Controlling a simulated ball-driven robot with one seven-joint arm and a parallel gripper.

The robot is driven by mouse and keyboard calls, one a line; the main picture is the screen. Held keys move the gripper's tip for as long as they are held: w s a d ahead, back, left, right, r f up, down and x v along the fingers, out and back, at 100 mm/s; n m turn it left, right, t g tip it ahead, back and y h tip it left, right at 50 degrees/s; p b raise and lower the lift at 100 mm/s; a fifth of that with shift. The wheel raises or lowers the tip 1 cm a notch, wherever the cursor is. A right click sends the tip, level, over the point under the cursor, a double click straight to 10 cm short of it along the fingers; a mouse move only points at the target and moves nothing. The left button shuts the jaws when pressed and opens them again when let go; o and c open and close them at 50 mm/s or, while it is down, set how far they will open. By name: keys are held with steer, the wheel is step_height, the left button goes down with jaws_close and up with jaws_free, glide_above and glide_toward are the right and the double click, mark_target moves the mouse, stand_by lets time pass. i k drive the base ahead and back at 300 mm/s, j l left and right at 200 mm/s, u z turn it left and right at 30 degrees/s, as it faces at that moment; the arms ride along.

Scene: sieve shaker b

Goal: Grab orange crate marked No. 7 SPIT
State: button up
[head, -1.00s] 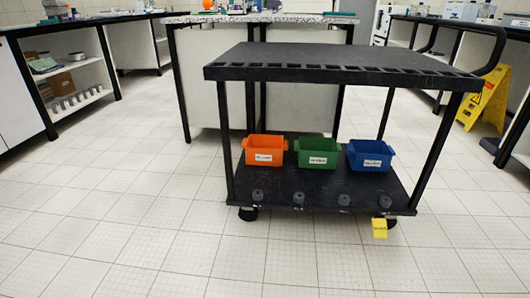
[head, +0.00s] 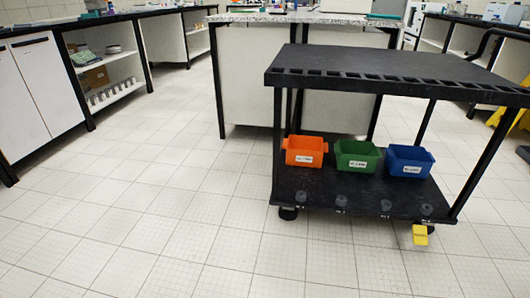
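An orange crate (head: 305,150) with a white label sits upright on the lower shelf of a black cart (head: 390,75). It is the leftmost of three crates there, close to the cart's left front post. The label's print is too small to read. A green crate (head: 357,156) and a blue crate (head: 410,160) stand to its right, each with a white label. My gripper is not in view, so its state does not show.
The cart's upper deck overhangs the crates. Several dark round pieces lie along the lower shelf's front edge, and a yellow tag (head: 420,235) hangs below. A speckled-top bench (head: 300,18) stands behind. Tiled floor (head: 130,220) is clear at left and front.

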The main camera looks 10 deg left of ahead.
mark_target(301, 151)
steer(key=i+l+u, duration=0.25)
steer(key=i+u, duration=0.15)
steer(key=i+l+u, duration=0.5)
steer(key=i+l, duration=0.55)
steer(key=i+l+u, duration=0.1)
steer(key=i+l, duration=0.55)
steer(key=i+l+u, duration=0.1)
steer(key=i+l, duration=0.5)
steer(key=l, duration=0.25)
